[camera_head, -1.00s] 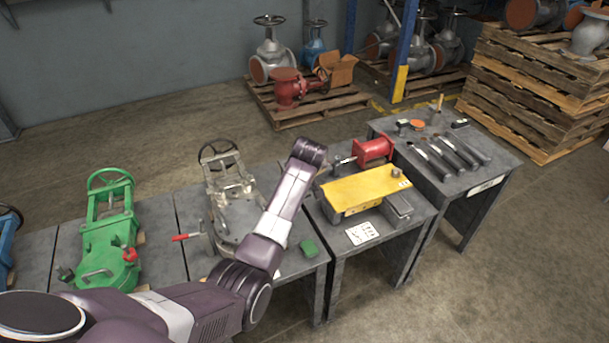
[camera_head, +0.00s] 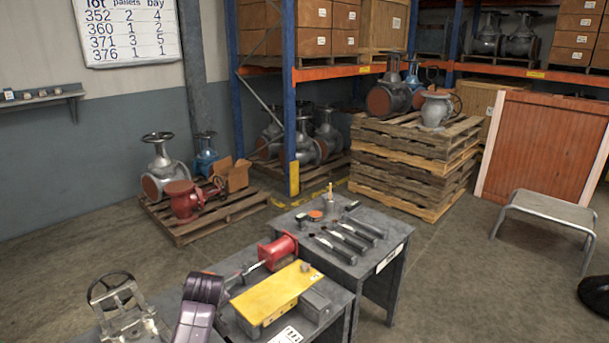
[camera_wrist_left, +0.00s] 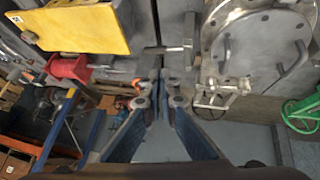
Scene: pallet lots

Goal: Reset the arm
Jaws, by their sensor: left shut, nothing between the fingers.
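My left arm (camera_head: 203,294) shows at the lower edge of the head view, beside the grey valve and the yellow block; its gripper is hidden there. In the left wrist view my left gripper (camera_wrist_left: 162,84) is shut and empty, its fingertips together below a small hammer (camera_wrist_left: 168,49) on the grey table (camera_wrist_left: 180,18). My right gripper is in neither view.
The grey valve (camera_head: 124,312) stands left. Dark tools (camera_head: 347,238) lie on the farther table.

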